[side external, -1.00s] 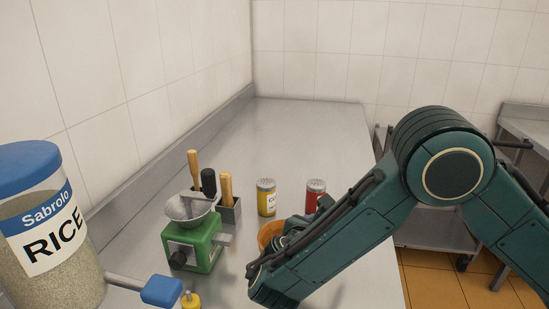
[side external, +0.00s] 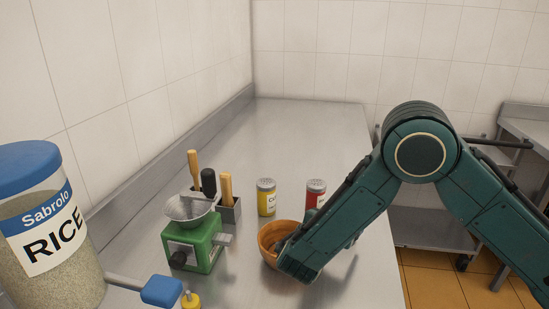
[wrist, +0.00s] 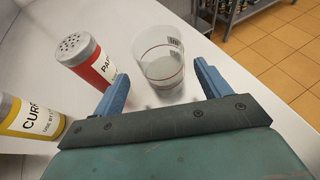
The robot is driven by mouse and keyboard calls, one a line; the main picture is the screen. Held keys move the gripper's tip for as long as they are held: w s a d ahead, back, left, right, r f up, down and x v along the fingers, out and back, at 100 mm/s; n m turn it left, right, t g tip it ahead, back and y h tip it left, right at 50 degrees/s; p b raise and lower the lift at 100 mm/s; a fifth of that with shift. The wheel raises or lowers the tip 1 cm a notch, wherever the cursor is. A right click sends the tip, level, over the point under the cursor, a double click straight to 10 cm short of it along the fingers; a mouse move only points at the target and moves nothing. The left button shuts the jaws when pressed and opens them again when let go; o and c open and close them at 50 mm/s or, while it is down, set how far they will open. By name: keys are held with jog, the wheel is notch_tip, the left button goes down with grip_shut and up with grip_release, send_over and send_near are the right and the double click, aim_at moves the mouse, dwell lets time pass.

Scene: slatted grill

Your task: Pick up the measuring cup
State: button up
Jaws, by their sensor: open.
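The measuring cup (wrist: 160,58) is a clear cup with a red line near its rim and dark markings. It stands on the metal counter in the wrist view, between and just beyond the fingers of my gripper (wrist: 162,72). The gripper is open, one finger to each side of the cup, and nothing is held. Whether either finger touches the cup I cannot tell. In the side view the cup does not show, and my arm (side external: 345,220) covers that part of the counter.
A red shaker (wrist: 88,60) stands close left of the cup, and a yellow shaker (wrist: 30,117) farther left. In the side view, an orange bowl (side external: 268,240), a green grinder or scale (side external: 195,243), a tool holder (side external: 230,209) and a rice jar (side external: 45,240) stand left. The counter's back is clear.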

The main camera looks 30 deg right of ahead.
jog(key=shift+x, duration=2.6)
jog(key=shift+s, duration=0.15)
jog(key=c, duration=1.1)
jog(key=shift+r, duration=0.2)
notch_tip(320, 180, up, 20)
jog(key=shift+f, duration=0.2)
